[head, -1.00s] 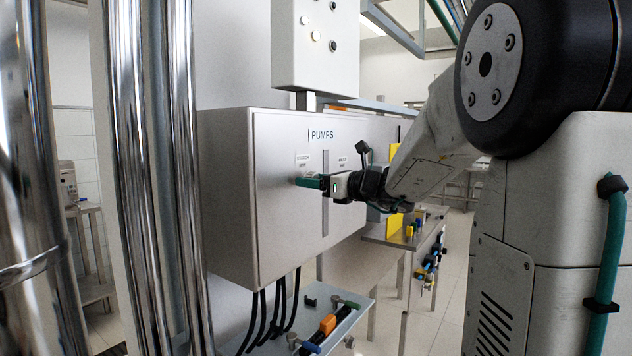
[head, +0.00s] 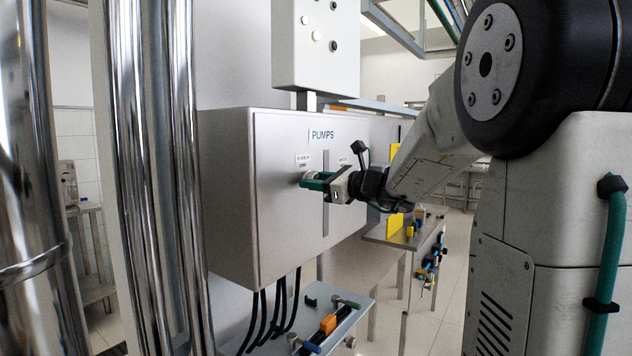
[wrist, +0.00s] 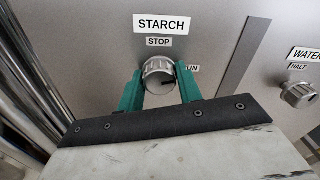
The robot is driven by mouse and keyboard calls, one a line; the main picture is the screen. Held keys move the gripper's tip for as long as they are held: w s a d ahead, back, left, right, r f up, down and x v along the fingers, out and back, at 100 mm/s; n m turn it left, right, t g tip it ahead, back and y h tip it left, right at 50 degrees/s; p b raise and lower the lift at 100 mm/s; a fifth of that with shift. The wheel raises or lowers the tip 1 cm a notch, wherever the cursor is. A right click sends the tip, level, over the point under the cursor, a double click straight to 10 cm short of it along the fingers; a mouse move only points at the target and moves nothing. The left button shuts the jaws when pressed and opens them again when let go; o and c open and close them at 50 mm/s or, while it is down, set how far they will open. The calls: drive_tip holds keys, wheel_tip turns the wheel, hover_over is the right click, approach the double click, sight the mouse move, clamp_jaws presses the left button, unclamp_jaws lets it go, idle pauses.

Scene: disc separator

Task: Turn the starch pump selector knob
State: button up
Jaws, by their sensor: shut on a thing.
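The starch pump selector knob (wrist: 157,72) is a round, ribbed, silver knob on the front of the pump cabinet (head: 280,230). Above it are the STARCH label (wrist: 160,23) and the STOP label (wrist: 159,41). A label partly hidden by a finger, ending in "UN" (wrist: 193,68), is at its right. A dark mark shows on the knob's lower right. My gripper (wrist: 160,82) is shut on the knob, one green finger on each side. In the head view my gripper (head: 311,181) reaches the cabinet front from the right and is rolled; the fingers largely hide the knob there.
A second knob, under the WATER label (wrist: 306,54), is to the right (wrist: 298,94), past a vertical strip (head: 326,195). Shiny pipes (head: 150,180) stand left of the cabinet. Black cables hang below it over a small shelf (head: 345,310) with tools.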

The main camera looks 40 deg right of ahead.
drive_tip(key=n, duration=1)
drive_tip(key=shift+d+n, duration=0.1)
drive_tip(key=shift+n, duration=2.2)
drive_tip(key=o, duration=1)
drive_tip(key=v, duration=0.7)
drive_tip(key=shift+s, duration=0.35)
